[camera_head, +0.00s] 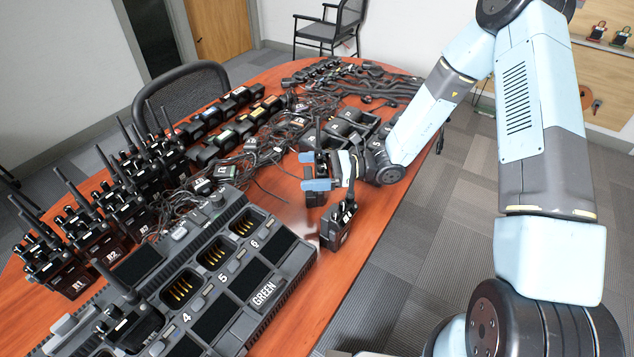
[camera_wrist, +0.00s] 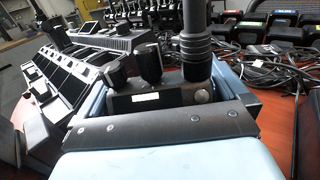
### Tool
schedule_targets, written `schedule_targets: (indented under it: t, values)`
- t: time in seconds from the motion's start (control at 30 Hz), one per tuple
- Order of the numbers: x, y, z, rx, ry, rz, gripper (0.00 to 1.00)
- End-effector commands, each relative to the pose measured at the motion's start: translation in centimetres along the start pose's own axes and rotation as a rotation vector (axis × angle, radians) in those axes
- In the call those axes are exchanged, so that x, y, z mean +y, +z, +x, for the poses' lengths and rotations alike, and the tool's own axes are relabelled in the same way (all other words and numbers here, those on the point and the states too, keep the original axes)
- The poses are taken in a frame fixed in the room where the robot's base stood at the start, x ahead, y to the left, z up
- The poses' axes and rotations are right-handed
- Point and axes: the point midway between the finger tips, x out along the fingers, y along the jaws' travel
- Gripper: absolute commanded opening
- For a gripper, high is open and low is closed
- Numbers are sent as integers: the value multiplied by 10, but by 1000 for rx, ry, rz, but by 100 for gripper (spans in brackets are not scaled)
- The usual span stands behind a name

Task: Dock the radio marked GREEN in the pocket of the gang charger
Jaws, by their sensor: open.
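The gang charger (camera_head: 290,268) lies on the table, with GREEN printed on its near-right edge. Its empty pockets by numbers 5 and 6 show gold contacts. A black radio (camera_head: 313,198) with an antenna stands upright between the blue fingers of my gripper (camera_head: 326,174). In the wrist view this radio (camera_wrist: 160,100) shows knobs, a thick antenna and a blank-looking white label. My gripper is open, with a finger on either side of it; contact cannot be told. A second radio (camera_head: 338,230) stands just in front, beside the charger. No GREEN marking is readable on either radio.
One radio (camera_head: 132,325) sits in a near charger pocket. Rows of radios (camera_head: 75,280) stand at the left. Tangled cables (camera_head: 270,135) and black battery-like blocks (camera_head: 213,143) cover the table behind. Bare table (camera_head: 285,195) shows between charger and gripper.

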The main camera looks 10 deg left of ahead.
Motion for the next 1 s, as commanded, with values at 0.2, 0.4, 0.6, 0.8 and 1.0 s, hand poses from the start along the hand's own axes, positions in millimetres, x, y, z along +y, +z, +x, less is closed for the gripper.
schedule_targets:
  t: [0.2,0.4,0.6,0.8,1.0]
  values:
    - [0,0,6,1,-1,0,100]
    - [0,0,6,1,-1,0,91]
    - [0,0,6,1,0,0,72]
    - [0,0,6,1,0,0,53]
    - [0,0,6,0,0,0,42]
